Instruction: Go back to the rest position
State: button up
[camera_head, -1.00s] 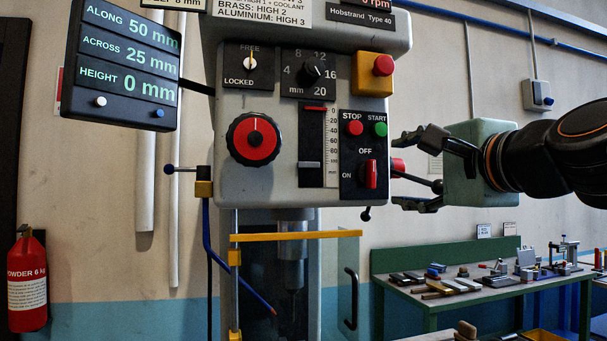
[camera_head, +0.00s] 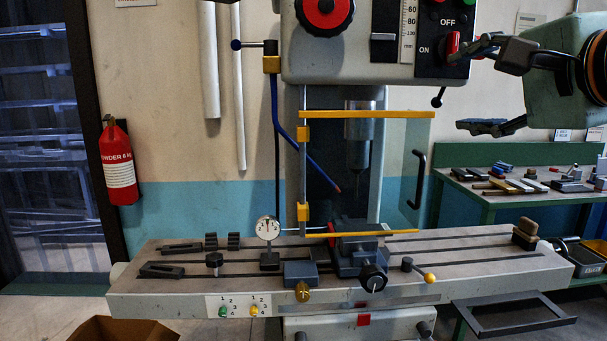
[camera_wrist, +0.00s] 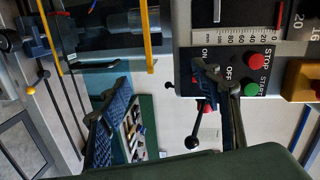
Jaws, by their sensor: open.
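My gripper (camera_head: 480,88) is at the upper right in the head view, its two dark fingers spread apart with nothing between them. It is beside the red on/off switch (camera_head: 452,44) on the grey machine head (camera_head: 350,62). In the wrist view the two fingers (camera_wrist: 160,105) are also apart and empty. There the upper finger overlaps the area of the red switch, and I cannot tell whether they touch. The green START button (camera_wrist: 251,89) and red STOP button (camera_wrist: 256,63) show next to it.
A yellow-framed clear guard (camera_head: 366,114) stands before the spindle. Below is the machine table (camera_head: 150,297) with a vise (camera_head: 357,258), dial gauge and clamps. A black lever knob (camera_head: 438,101) hangs near my gripper. A green bench (camera_head: 500,203) with tools stands right; a fire extinguisher (camera_head: 118,165) hangs left.

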jog(key=s+a+f+n+g, duration=0.1)
jog(key=a+f+n+g, duration=0.3)
jog(key=f, duration=0.5)
jog(key=s+a+f+n+g, duration=0.1)
jog(key=a+f+n, duration=0.3)
jog(key=f, duration=0.5)
jog(key=s+a+f+n+g+h, duration=0.1)
jog(key=s+a+f+n+g, duration=0.3)
jog(key=f, duration=0.6)
jog(key=s+d+f+n+g+h, duration=0.1)
jog(key=s+f+n+g, duration=0.15)
jog(key=s+f, duration=0.55)
notch_tip(320, 180, up, 19)
jog(key=w+p, duration=0.2)
jog(key=p, duration=1.8)
jog(key=shift+f+t+p, duration=0.2)
jog(key=shift+t+p, duration=0.15)
jog(key=shift+t, duration=0.1)
jog(key=shift+w+a, duration=0.1)
